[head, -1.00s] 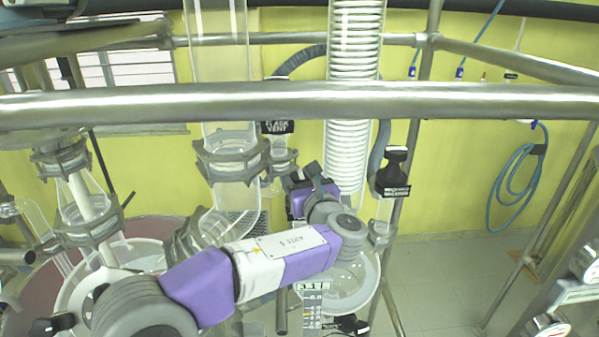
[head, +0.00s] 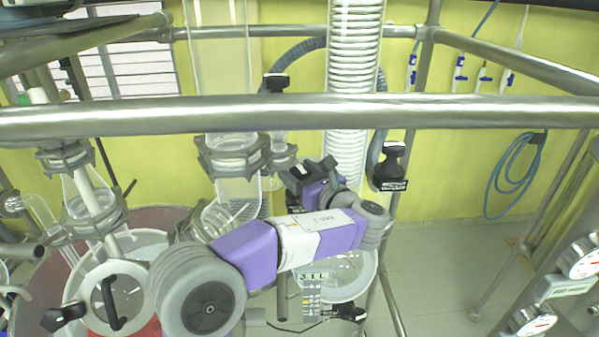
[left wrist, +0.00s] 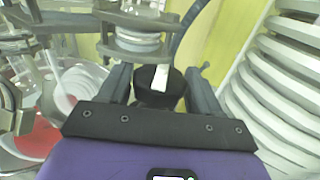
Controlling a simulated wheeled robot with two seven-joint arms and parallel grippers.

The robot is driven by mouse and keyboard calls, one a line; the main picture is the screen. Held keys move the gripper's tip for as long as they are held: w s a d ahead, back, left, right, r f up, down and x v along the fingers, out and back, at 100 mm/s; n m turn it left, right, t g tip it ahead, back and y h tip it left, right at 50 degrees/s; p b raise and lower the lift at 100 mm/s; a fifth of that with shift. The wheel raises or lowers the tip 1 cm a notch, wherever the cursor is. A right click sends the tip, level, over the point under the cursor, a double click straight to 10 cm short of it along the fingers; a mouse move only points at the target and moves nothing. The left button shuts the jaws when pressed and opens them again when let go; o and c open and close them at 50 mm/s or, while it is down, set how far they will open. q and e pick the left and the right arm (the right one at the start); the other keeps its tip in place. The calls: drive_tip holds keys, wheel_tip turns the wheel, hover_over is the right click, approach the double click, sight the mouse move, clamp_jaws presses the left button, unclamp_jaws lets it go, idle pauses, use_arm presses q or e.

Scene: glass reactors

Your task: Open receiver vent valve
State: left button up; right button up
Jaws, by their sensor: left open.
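My left gripper (head: 312,174) is in the middle of the head view, just left of the coiled condenser. In the left wrist view its two dark fingers (left wrist: 155,88) are apart, one on each side of a black knob (left wrist: 148,82) with a white strip. I cannot tell whether they touch it. The knob sits below a clamped glass joint (left wrist: 138,40). Its label is not readable, and in the head view my gripper seems to hide it. Another black knob with a label (head: 392,160) stands right of the condenser. A further black knob (head: 276,82) is upper left. My right gripper is not in view.
A steel rail (head: 300,113) crosses in front. The white coiled condenser (head: 355,60) is close beside my gripper, also in the left wrist view (left wrist: 275,95). Clamped glassware (head: 232,155) stands to the left. Gauges (head: 580,258) are at the right.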

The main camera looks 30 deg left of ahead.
use_arm(q)
drive_tip(key=m+t+h, duration=0.1)
drive_tip(key=m+t+h+b, duration=0.1)
drive_tip(key=t, duration=0.1)
drive_tip(key=m+t+h+b, duration=0.1)
drive_tip(key=t, duration=0.1)
drive_tip(key=shift+s+r+m, duration=0.3)
drive_tip(key=shift+m, duration=0.1)
drive_tip(key=m+t+h+b, duration=0.2)
drive_tip(key=m+t+h, duration=0.1)
drive_tip(key=shift+a+h+b, duration=0.1)
drive_tip(key=shift+h+b, duration=0.25)
drive_tip(key=shift+h, duration=0.05)
drive_tip(key=shift+w+m+t+h+b, duration=0.1)
drive_tip(key=shift+m+t+h+b, duration=0.2)
drive_tip(key=shift+m+t+h, duration=0.45)
